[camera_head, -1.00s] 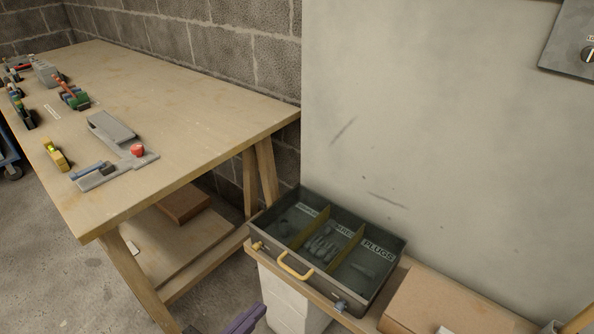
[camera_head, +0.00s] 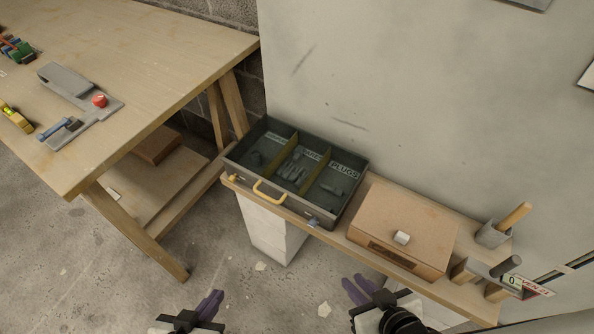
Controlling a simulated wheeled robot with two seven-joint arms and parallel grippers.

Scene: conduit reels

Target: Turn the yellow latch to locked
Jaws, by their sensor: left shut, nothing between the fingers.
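The open dark grey case (camera_head: 215,163) stands on a narrow wooden shelf against the pale wall. A small yellow latch (camera_head: 229,178) is on the left of its front face, left of the yellow handle (camera_head: 270,192). A blue-grey latch (camera_head: 313,222) is on the right of that face. The yellow latch is too small to read its setting. My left gripper (camera_head: 212,299) is shut and empty, below the case and apart from it. My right gripper (camera_head: 358,287) is low, right of the left one, touching nothing visible; its jaw gap is unclear.
A brown box (camera_head: 410,222) with a pale knob sits right of the case. A grey holder (camera_head: 492,234) with a wooden handle stands farther right. The wooden workbench (camera_head: 150,60) is at the left. Open floor lies between bench and shelf.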

